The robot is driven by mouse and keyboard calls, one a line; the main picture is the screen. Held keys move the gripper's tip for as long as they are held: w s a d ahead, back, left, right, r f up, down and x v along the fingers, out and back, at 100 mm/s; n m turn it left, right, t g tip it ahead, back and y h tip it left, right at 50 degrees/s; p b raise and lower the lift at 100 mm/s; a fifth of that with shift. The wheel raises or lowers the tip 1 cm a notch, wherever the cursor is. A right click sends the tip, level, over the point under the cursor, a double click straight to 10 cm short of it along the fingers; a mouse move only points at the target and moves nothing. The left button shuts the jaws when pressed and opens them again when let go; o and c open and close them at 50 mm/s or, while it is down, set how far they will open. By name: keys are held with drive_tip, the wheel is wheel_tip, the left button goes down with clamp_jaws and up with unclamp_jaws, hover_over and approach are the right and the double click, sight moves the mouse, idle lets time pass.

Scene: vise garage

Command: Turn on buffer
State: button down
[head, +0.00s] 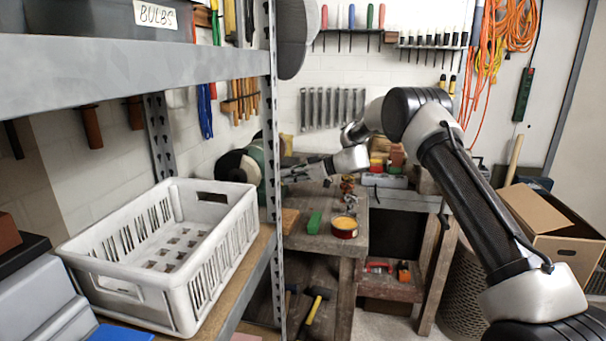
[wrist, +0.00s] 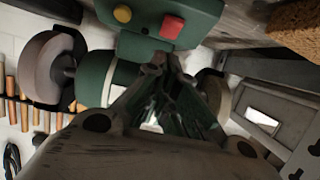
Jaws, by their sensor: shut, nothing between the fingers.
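The buffer is a green machine with a round wheel on each side. In the wrist view its green body (wrist: 100,82) lies just past my fingers, with a round yellow button (wrist: 122,14) and a square red button (wrist: 172,27) on its control box. My gripper (wrist: 158,65) is shut and empty, its tips close to the control box, just below the red button in the picture. I cannot tell whether they touch it. In the head view the buffer (head: 256,160) is partly hidden behind the shelf post, and my gripper (head: 284,178) reaches it from the right.
A wooden workbench (head: 325,248) holds a green block (head: 314,222), a round tin (head: 344,227) and small parts. A metal shelf with a white crate (head: 215,270) stands at the front left. An open cardboard box (head: 565,240) is on the right.

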drive_tip(key=shift+w+a+f, duration=0.1)
drive_tip(key=shift+a+f, duration=0.25)
drive_tip(key=shift+f, duration=0.5)
drive_tip(key=shift+w+a+f, duration=0.1)
drive_tip(key=shift+a+f, duration=0.2)
drive_tip(key=shift+f, duration=0.55)
